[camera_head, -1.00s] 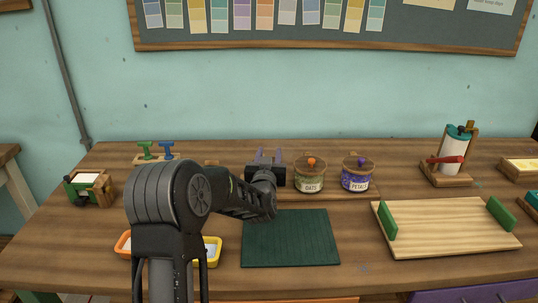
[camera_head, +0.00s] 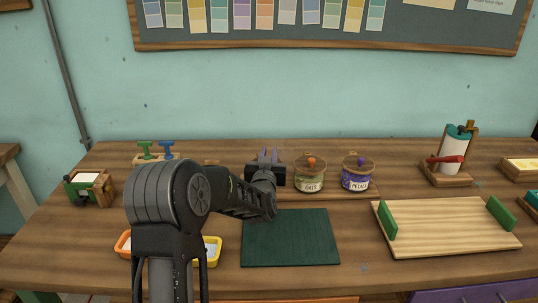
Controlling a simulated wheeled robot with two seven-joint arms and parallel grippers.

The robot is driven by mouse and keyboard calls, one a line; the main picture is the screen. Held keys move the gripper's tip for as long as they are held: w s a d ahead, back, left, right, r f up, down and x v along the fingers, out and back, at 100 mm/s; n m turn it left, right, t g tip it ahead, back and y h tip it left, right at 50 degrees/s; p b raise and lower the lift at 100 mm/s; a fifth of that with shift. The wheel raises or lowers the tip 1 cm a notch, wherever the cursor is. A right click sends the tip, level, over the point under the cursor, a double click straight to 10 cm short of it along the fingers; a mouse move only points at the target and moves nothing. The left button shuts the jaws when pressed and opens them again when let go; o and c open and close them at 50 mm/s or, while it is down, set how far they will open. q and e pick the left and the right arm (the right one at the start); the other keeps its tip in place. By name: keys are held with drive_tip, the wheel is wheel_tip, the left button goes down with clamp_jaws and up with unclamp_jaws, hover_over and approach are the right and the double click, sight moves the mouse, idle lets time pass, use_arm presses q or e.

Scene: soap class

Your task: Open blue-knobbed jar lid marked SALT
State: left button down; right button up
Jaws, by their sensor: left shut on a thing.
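My left gripper (camera_head: 268,156) is at the back of the table, left of the OATS jar. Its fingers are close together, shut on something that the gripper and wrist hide. The SALT jar and its blue knob do not show; I cannot see what stands behind my gripper. The OATS jar (camera_head: 309,179) has an orange knob on a wooden lid. The PETALS jar (camera_head: 357,178) has a purple knob and stands to its right. Both lids are on. My right gripper is not in view.
A dark green mat (camera_head: 290,239) lies in front of the jars. A wooden tray with green handles (camera_head: 444,229) is at the right. Green and blue stamps (camera_head: 156,151) stand back left.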

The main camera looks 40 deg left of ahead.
use_arm(q)
drive_tip(key=shift+w+y, duration=0.1)
drive_tip(key=shift+y, duration=0.2)
idle(0.5)
drive_tip(key=shift+w+d+r+n+g+y, duration=0.1)
drive_tip(key=shift+w+d+n+g+y, duration=0.2)
drive_tip(key=shift+n+g+y, duration=0.35)
drive_tip(key=shift+w+n+g+y+p, duration=0.3)
drive_tip(key=shift+n+g+y+p, duration=0.1)
drive_tip(key=shift+n+g+y, duration=0.2)
drive_tip(key=shift+a+n+g+y, duration=0.1)
drive_tip(key=shift+n+g+y, duration=0.15)
drive_tip(key=shift+n+y, duration=0.15)
drive_tip(key=c, duration=1.3)
unclamp_jaws()
drive_tip(key=shift+c, duration=0.2)
